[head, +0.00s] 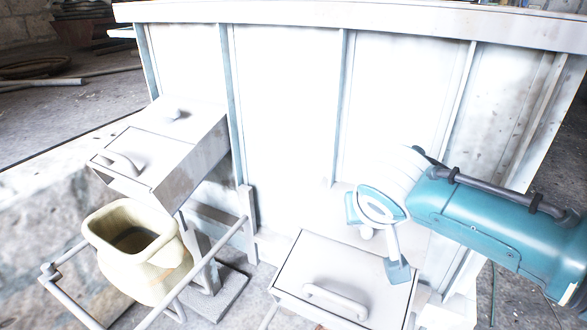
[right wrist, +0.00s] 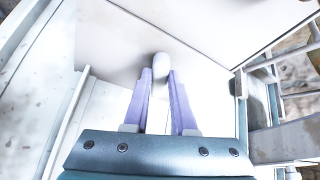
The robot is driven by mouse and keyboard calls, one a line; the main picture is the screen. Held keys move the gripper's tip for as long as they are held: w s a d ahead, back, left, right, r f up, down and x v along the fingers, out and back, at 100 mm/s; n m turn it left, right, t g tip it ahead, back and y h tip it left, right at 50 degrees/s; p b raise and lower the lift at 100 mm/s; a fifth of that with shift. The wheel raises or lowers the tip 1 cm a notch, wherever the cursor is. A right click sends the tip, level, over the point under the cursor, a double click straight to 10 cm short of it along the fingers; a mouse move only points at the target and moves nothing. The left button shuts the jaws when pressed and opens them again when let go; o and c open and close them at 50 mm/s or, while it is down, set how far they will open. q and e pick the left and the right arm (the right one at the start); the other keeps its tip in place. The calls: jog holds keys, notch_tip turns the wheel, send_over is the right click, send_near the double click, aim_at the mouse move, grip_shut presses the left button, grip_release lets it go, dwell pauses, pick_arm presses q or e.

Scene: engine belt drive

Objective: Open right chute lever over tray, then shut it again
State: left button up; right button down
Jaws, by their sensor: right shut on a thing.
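The right chute (head: 345,262) is a pale box on the wall at bottom centre in the head view, with a curved handle (head: 335,300) on its front. Its lever knob (head: 367,233) shows white and rounded near the top of the box. My right gripper (head: 380,245) reaches down to it from the right. In the right wrist view the gripper's two fingers (right wrist: 161,80) close on either side of the knob (right wrist: 162,66). The chute's underside and any tray below it are out of view. My left gripper is not in view.
A similar chute (head: 165,145) with its own knob (head: 172,114) and handle (head: 122,163) is at left. A cream open-mouthed container (head: 140,250) stands below it within a pipe rail (head: 190,285). The pale panelled wall (head: 280,95) closes off the back.

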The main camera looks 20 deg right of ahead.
jog(key=shift+w+a+m+g+h+b, duration=0.15)
jog(key=shift+m+h+b, duration=0.1)
jog(key=shift+m, duration=0.5)
jog(key=shift+a+m+g+h+b, duration=0.15)
jog(key=shift+m+h+b, duration=0.1)
jog(key=shift+m, duration=0.5)
jog(key=shift+d, duration=0.1)
jog(key=c, duration=0.7)
grip_release()
